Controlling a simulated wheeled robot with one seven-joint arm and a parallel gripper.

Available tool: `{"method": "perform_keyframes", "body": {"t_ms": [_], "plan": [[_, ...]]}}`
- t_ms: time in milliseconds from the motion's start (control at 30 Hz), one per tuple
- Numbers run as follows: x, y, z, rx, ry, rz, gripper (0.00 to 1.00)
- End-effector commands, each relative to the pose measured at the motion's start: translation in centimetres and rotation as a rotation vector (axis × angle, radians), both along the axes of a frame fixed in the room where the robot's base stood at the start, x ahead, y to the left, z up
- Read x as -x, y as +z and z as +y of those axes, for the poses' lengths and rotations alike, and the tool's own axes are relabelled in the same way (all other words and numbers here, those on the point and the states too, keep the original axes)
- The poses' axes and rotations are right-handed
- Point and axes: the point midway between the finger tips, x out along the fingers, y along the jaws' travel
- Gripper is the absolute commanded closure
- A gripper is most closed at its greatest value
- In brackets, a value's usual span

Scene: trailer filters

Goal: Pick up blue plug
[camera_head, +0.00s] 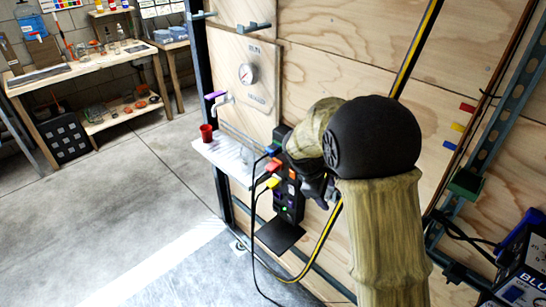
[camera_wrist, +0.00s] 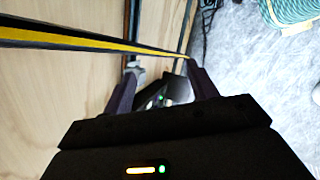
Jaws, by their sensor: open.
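A black socket panel (camera_head: 289,205) is mounted on the plywood wall, with coloured plugs along its left side. The blue plug (camera_head: 272,149) is the top one, above a red plug (camera_head: 273,168) and a yellow plug (camera_head: 272,183). My gripper (camera_head: 322,196) is to the right of the panel in the head view, partly hidden by my own arm. In the wrist view my gripper (camera_wrist: 162,90) is open, its two dark fingers apart. A dark piece with a green light (camera_wrist: 161,98) shows beyond them. I cannot make out the blue plug in the wrist view.
Black cables hang from the plugs. A black-and-yellow strip (camera_wrist: 90,40) crosses the wrist view near the fingers. A small shelf with a red cup (camera_head: 206,133) is left of the panel. Red, yellow and blue tabs (camera_head: 457,127) are on the right wall.

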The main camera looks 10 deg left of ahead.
Motion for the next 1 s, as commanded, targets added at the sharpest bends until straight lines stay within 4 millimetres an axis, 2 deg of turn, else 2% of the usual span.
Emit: {"method": "perform_keyframes", "body": {"t_ms": [33,167,300,467,500,633,700,767,1000], "plan": [[-1.6,-1.3,1.9,0.069,0.091,0.008,0.42],[-5.2,-2.4,6.2,0.270,0.310,0.020,0.42],[-8.0,-3.2,11.9,0.501,0.515,0.015,0.42],[-9.5,-3.8,19.7,0.780,0.705,-0.017,0.42],[-9.5,-3.9,21.7,0.850,0.743,-0.030,0.42],[-8.7,-3.7,27.3,1.037,0.823,-0.071,0.42],[-8.3,-3.4,29.1,1.100,0.842,-0.087,0.42],[-8.0,-3.3,29.9,1.128,0.850,-0.094,0.42],[-7.9,-3.0,30.1,1.138,0.852,-0.096,0.42]]}}
